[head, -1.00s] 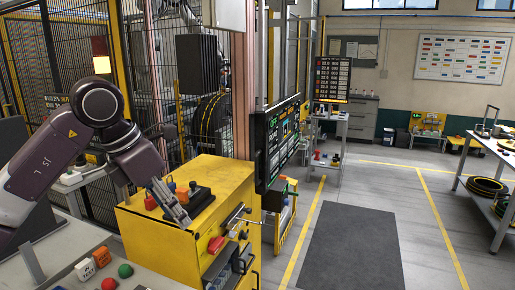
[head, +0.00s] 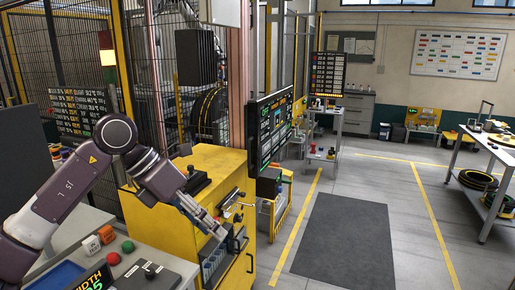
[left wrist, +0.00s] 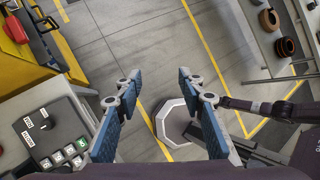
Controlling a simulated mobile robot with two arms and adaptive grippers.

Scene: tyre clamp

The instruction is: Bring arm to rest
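My left arm (head: 95,165) comes in from the left in the head view, bent at the elbow. My left gripper (head: 222,233) hangs in front of the yellow cabinet (head: 150,212) and overlaps its front in the picture. In the left wrist view the two blue-padded fingers of the left gripper (left wrist: 159,82) are wide apart. Nothing lies between them except the view of the floor. My right gripper is not in view.
A dark control box with buttons (left wrist: 48,132) is close on the left in the wrist view. A monitor (head: 268,132) stands behind the cabinet. The dark floor mat (head: 340,240) is clear. A metal table (head: 482,165) stands at the right.

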